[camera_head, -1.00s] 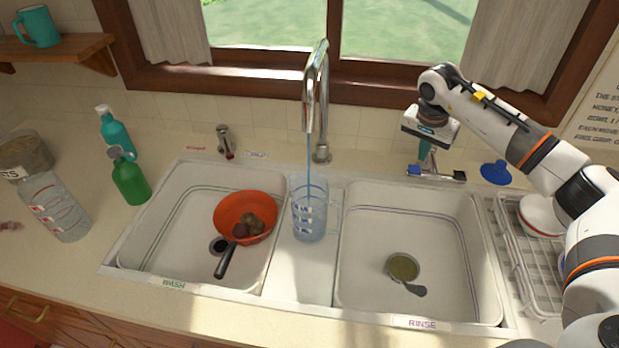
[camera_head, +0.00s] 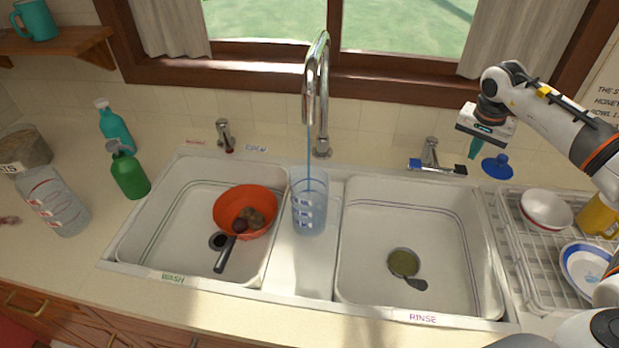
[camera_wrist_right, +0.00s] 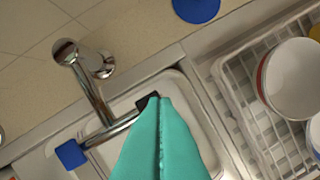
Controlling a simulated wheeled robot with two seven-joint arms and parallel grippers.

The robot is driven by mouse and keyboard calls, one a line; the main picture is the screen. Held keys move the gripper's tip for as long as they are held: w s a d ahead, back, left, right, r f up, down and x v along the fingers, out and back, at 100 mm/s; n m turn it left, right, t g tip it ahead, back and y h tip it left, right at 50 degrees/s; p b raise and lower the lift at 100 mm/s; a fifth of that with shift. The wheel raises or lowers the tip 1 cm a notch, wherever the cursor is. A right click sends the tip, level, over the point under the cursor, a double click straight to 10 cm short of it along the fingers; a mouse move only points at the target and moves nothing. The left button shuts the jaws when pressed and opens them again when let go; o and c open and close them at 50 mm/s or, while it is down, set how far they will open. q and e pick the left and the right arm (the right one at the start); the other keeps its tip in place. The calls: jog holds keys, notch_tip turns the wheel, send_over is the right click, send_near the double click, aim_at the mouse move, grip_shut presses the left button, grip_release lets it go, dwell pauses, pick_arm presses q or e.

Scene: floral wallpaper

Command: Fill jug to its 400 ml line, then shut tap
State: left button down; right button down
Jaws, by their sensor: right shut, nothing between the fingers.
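A clear measuring jug (camera_head: 309,207) with blue-and-white markings stands on the divider between the two basins, under the chrome spout (camera_head: 312,75). A thin blue stream of water falls from the spout into the jug. There is water in the jug, but its level against the lines is too small to read. The right tap (camera_head: 431,157) has a cross lever with a blue end; it also shows in the right wrist view (camera_wrist_right: 95,95). My right gripper (camera_head: 474,150) is shut and empty, to the right of this tap and apart from it. My left gripper is out of view.
The wash basin holds an orange colander (camera_head: 259,199) with round items; the rinse basin holds a strainer (camera_head: 403,263). A dish rack (camera_head: 512,262) with bowls stands at the right. Another tap (camera_head: 225,136) stands at the back left. Bottles (camera_head: 130,175) stand at the left.

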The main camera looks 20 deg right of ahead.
aim_at(466, 169)
jog(key=shift+f+b, duration=0.9)
jog(key=shift+f, duration=0.85)
jog(key=shift+f+b, duration=0.3)
jog(key=shift+f, duration=0.2)
dwell(5.8)
